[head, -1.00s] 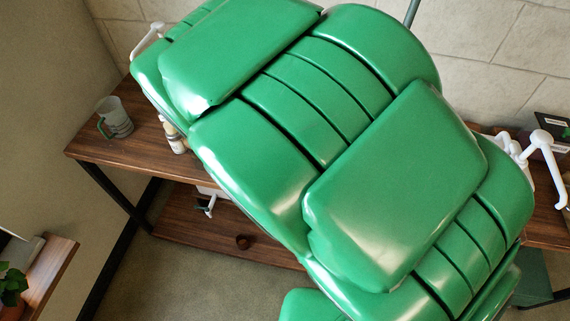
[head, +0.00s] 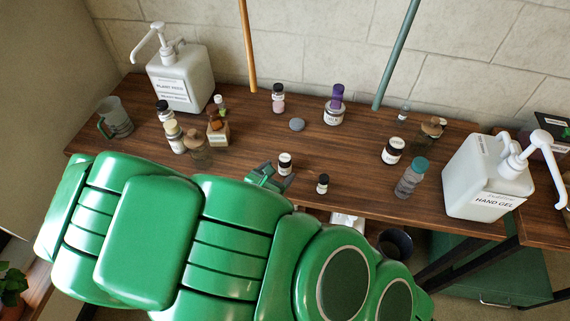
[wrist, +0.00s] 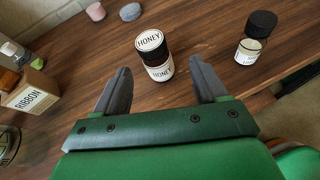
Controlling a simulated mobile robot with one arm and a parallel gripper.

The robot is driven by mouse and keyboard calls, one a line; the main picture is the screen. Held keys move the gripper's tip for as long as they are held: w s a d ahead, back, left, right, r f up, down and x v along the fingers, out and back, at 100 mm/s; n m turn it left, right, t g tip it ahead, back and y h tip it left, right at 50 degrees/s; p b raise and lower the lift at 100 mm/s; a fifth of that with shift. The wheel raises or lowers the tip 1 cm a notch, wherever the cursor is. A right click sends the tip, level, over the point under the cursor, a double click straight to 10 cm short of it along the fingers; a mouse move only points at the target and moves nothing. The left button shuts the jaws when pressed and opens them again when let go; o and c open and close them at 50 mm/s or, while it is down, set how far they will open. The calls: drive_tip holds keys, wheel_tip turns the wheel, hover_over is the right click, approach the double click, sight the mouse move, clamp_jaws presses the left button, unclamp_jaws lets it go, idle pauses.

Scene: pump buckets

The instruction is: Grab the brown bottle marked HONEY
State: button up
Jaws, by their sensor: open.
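The brown HONEY bottle (wrist: 159,68) is small and dark, with a white label on its front and a white HONEY disc on its lid. It stands upright on the wooden table and also shows in the head view (head: 285,164) near the front edge. My gripper (wrist: 162,70) is open and empty. In the wrist view its two grey fingers appear on either side of the bottle, with gaps on both sides. In the head view my gripper (head: 272,177) is at the table's front edge, just in front of the bottle.
A small black-capped bottle (head: 323,184) stands to the right of the HONEY bottle. A grey stone (head: 297,125) and a pink jar (head: 278,98) lie behind. White pump bottles (head: 181,77) (head: 488,178) stand at both sides.

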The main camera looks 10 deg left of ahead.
sight(282, 168)
drive_tip(key=shift+w+a+f+n+t, duration=0.15)
drive_tip(key=shift+f+n+t, duration=0.2)
drive_tip(key=shift+n, duration=0.35)
drive_tip(key=shift+w, duration=0.15)
drive_tip(key=shift+w+d+f, duration=0.1)
drive_tip(key=shift+w+d, duration=0.1)
drive_tip(key=shift+w, duration=0.1)
drive_tip(key=shift+x, duration=0.8)
drive_tip(key=shift+f+x, duration=0.2)
drive_tip(key=shift+x, duration=2.35)
drive_tip(key=shift+a, duration=0.1)
drive_tip(key=c, duration=1.1)
